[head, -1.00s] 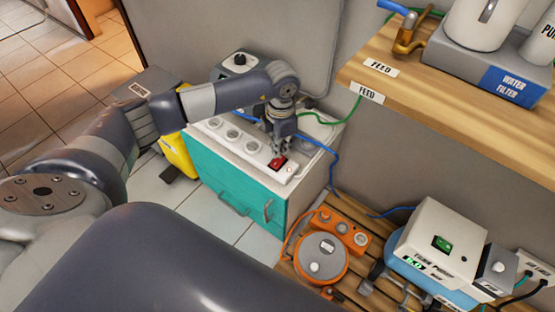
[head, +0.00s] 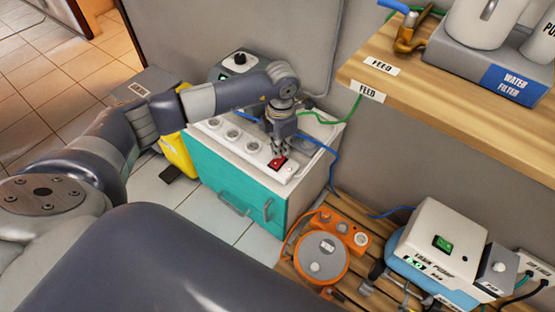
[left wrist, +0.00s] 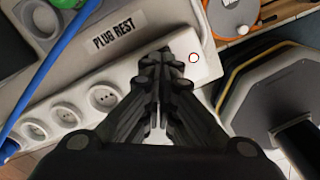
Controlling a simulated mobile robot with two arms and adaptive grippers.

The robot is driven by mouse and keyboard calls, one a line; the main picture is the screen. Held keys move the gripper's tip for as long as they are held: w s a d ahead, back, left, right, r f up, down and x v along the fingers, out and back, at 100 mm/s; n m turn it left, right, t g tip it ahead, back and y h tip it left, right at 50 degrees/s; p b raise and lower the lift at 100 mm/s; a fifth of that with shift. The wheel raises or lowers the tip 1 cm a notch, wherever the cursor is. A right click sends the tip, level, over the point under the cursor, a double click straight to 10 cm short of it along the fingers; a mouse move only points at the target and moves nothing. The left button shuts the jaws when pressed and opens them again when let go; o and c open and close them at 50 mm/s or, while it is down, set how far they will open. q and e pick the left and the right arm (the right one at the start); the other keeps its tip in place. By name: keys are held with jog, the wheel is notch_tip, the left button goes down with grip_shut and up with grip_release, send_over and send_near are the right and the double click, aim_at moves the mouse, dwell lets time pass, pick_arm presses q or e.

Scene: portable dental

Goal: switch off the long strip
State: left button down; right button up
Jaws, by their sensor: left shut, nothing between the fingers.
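The long white strip (head: 258,152) with several round sockets lies on top of a teal-fronted cabinet. A red rocker switch (head: 277,163) sits near its right end in the head view. My left gripper (head: 280,152) is shut and empty, pointing down just above the switch; I cannot tell whether it touches. In the left wrist view the shut fingers (left wrist: 158,65) cover the switch area of the strip (left wrist: 75,108). My right gripper is not in view.
The teal cabinet (head: 228,181) stands against the wall. Blue and green cables run behind the strip, next to a "PLUG REST" label (left wrist: 119,32). An orange reel (head: 322,259) and a pump unit (head: 440,240) stand at the right, below a wooden shelf (head: 450,110).

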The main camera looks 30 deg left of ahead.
pick_arm(q)
jog(key=shift+f+b, duration=0.65)
jog(key=shift+f, duration=0.3)
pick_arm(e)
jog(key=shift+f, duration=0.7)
pick_arm(q)
jog(key=shift+r+p, duration=1.05)
jog(key=shift+r, duration=0.6)
jog(key=shift+r+p, duration=1)
jog(key=shift+r, duration=0.05)
jog(key=shift+r+p, duration=0.55)
jog(key=shift+r, duration=0.25)
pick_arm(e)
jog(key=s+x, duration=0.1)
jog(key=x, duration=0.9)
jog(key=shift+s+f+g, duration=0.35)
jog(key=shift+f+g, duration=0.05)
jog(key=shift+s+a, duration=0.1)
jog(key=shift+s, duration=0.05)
